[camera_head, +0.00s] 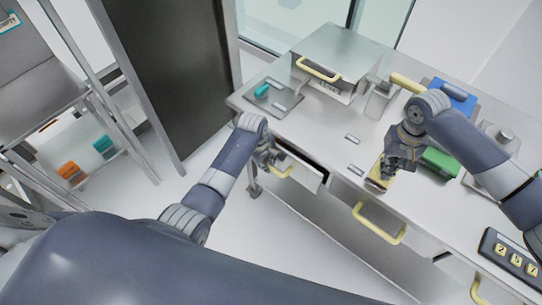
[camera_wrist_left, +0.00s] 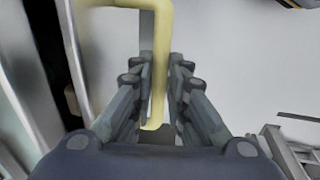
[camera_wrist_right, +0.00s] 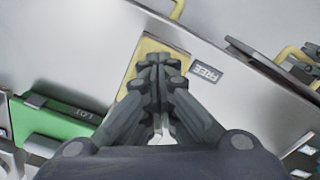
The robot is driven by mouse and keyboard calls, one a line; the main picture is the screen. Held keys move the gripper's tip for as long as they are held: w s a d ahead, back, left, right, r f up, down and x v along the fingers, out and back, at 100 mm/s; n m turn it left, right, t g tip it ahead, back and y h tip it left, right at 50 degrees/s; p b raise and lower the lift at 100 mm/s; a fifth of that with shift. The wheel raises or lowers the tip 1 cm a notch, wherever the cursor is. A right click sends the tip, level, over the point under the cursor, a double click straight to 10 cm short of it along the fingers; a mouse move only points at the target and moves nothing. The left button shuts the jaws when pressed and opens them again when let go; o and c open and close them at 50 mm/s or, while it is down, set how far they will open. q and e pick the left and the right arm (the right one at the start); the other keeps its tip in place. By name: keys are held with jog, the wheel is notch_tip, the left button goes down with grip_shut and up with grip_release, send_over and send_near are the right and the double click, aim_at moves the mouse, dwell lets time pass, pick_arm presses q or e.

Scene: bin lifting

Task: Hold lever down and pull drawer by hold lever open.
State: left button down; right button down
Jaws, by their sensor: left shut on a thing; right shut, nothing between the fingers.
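The yellow handle (camera_head: 287,171) belongs to a drawer (camera_head: 310,178) at the left of the bench front; a dark gap shows above the drawer's front, so it stands partly open. My left gripper (camera_head: 274,160) is shut on this handle, and the yellow bar (camera_wrist_left: 158,60) runs between its fingers in the left wrist view. The yellow hold lever (camera_head: 377,184) is a flat plate at the bench's front edge. My right gripper (camera_head: 386,172) is shut and empty, with its fingertips over the plate (camera_wrist_right: 150,48), seemingly touching it. The fingers hide part of the plate.
A second drawer handle (camera_head: 380,224) sticks out below the lever. A "FREE" label (camera_wrist_right: 204,73) lies beside the lever. A green box (camera_head: 440,162) and a blue box (camera_head: 455,97) are near my right arm. A grey cabinet (camera_head: 340,55) stands at the back.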

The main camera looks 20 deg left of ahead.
jog(key=shift+f, duration=0.1)
pick_arm(q)
jog(key=shift+s+a, duration=0.25)
jog(key=shift+s, duration=0.4)
jog(key=shift+s+a, duration=0.2)
jog(key=shift+s, duration=0.4)
jog(key=c, duration=1.6)
grip_release()
jog(key=shift+o, duration=0.2)
jog(key=shift+w, duration=0.1)
notch_tip(320, 180, up, 12)
jog(key=s, duration=0.2)
jog(key=shift+s+a, duration=0.15)
jog(key=shift+a, duration=0.3)
